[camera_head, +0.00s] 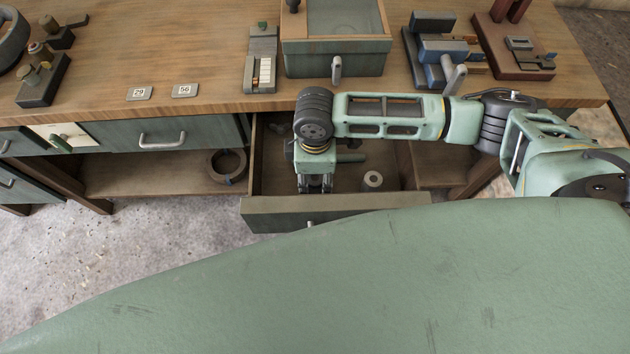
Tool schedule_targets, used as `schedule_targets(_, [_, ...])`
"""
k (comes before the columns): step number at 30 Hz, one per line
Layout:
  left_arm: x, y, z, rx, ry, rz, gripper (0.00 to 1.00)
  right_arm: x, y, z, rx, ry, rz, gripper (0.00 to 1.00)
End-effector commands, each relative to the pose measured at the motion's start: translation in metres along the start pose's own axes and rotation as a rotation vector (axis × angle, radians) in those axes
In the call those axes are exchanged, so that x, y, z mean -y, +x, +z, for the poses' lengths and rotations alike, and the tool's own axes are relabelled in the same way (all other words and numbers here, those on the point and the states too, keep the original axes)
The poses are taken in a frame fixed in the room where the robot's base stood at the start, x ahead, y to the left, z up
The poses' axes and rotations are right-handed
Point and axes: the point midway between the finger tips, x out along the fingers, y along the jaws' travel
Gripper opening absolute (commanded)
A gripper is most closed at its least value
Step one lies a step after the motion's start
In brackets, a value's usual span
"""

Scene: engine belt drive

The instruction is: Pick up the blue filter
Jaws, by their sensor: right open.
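I cannot clearly make out a blue filter; it may be hidden under my right gripper or arm. My right gripper (315,187) points down into the open drawer (325,205) below the workbench. It is open, and its fingertips are partly behind the drawer's front panel. I cannot tell whether anything is between the fingers. A small grey cylinder with a dark hole (372,180) is in the drawer to the right of the gripper, apart from it. Other dark parts in the drawer are partly covered by my wrist. My left gripper is out of view.
The wooden workbench (205,60) holds a green box (337,58), a blue vise-like device (440,62) and a dark red fixture (515,45). A dark ring (228,165) lies on the lower shelf left of the drawer. My arm spans the bench's front edge.

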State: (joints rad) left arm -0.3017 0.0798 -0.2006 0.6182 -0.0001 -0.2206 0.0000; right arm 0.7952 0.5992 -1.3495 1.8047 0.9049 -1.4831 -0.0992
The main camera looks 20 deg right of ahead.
Motion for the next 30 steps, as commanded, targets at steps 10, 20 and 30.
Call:
schedule_targets(10, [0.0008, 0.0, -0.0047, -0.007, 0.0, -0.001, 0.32, 0.0, 0.0004, -0.0003, -0.001, 0.0, 0.0, 0.29])
schedule_targets(20, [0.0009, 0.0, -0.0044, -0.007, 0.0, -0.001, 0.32, -0.0001, 0.0002, -0.0003, -0.001, 0.0, 0.0, 0.0])
schedule_targets(30, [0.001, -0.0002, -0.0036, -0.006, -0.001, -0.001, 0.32, -0.0005, -0.0056, -0.001, -0.003, 0.0, 0.002, 0.0])
